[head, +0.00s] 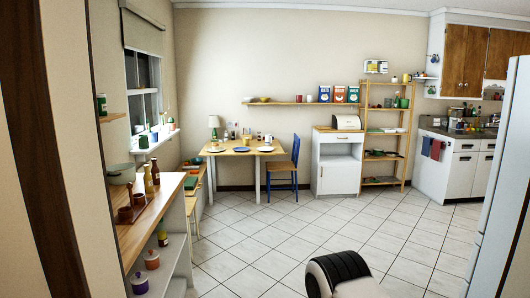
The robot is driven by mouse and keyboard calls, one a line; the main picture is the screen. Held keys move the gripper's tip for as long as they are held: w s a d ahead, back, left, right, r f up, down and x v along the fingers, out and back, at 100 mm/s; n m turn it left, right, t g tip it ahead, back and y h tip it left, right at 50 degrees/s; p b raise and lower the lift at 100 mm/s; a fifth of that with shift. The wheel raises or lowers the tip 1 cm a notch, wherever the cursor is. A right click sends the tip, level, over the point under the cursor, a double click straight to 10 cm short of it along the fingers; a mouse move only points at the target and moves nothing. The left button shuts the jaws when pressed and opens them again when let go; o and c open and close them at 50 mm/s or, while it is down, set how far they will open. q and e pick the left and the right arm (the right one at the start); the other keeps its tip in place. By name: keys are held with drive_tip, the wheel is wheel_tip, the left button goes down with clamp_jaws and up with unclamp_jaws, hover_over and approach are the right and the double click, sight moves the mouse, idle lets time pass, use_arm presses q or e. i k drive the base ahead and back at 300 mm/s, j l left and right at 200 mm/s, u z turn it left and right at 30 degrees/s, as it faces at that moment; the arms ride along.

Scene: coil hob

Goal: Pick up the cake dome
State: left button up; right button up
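I cannot make out a cake dome for certain. A pale greenish, low rounded piece (120,174) at the far end of the wooden counter at the left may be glass, but it is too small to tell. Neither of my grippers is in view. A black and white rounded part of my own arm shows at the bottom, right of centre.
The wooden-topped counter (151,225) at the left holds bottles and brown pots. A dining table (237,150) with plates and a blue chair (284,170) stand at the back. A white cabinet (337,166) bears a bread bin (347,121). The tiled floor (262,240) between is clear.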

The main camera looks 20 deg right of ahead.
sight(214, 145)
drive_tip(key=z, duration=0.3)
drive_tip(key=i+l+z, duration=0.45)
drive_tip(key=i, duration=0.35)
drive_tip(key=i+l+z, duration=0.2)
drive_tip(key=i, duration=0.2)
drive_tip(key=i+j+u, duration=0.2)
drive_tip(key=i, duration=0.65)
drive_tip(key=i+u, duration=0.15)
drive_tip(key=i, duration=0.65)
drive_tip(key=i+u, duration=0.2)
drive_tip(key=i, duration=0.65)
drive_tip(key=i+l+u, duration=0.15)
drive_tip(key=i, duration=0.7)
drive_tip(key=i+u, duration=0.1)
drive_tip(key=i, duration=0.7)
drive_tip(key=i+l, duration=0.15)
drive_tip(key=i, duration=0.7)
drive_tip(key=i+j+u, duration=0.2)
drive_tip(key=i+u, duration=0.2)
drive_tip(key=i+j+u, duration=0.1)
drive_tip(key=i+u, duration=0.65)
drive_tip(key=k+l, duration=0.05)
